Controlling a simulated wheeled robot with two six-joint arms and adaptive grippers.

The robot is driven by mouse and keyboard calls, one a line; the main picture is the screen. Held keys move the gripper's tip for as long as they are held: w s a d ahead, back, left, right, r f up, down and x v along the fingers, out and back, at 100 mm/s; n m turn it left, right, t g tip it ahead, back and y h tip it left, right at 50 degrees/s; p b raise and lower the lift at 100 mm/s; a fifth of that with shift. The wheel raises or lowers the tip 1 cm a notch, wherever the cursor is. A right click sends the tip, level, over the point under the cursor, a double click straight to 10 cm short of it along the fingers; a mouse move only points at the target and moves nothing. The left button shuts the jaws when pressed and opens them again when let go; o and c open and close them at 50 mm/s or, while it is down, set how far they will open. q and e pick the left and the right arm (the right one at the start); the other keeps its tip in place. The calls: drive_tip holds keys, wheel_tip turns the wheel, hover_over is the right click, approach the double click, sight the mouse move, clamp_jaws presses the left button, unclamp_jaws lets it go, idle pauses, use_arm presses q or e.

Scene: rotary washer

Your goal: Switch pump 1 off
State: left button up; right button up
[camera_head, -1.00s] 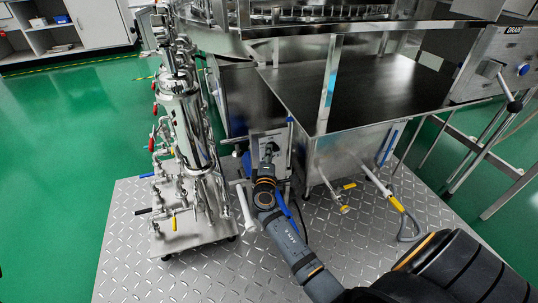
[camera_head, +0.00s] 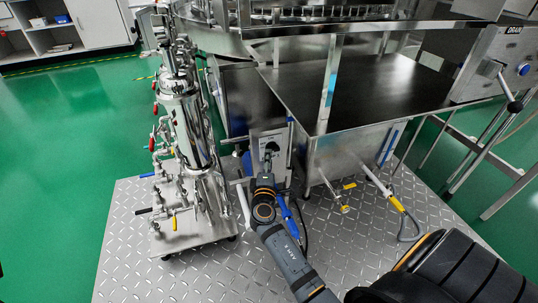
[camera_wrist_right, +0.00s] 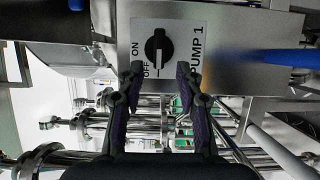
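The pump 1 switch is a black rotary knob (camera_wrist_right: 157,46) on a white plate (camera_wrist_right: 172,28) marked ON, OFF and PUMP 1 in the right wrist view. Its bar stands upright in that picture, with its lower end toward the OFF side; the exact setting is hard to tell. My right gripper (camera_wrist_right: 158,76) is open. Its two fingertips are apart, below the knob to either side, with nothing between them. In the head view the gripper (camera_head: 268,160) is just in front of the switch plate (camera_head: 268,139). My left gripper is not in view.
A steel column with valves (camera_head: 185,125) stands left of the arm. A steel tank table (camera_head: 345,95) stands to the right, with a yellow-handled valve (camera_head: 349,186) below it. Metal pipes (camera_wrist_right: 130,125) show beneath the gripper in the wrist view.

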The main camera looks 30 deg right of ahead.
drive_tip(key=v, duration=0.3)
drive_tip(key=shift+s+a, duration=0.2)
drive_tip(key=shift+s, duration=0.15)
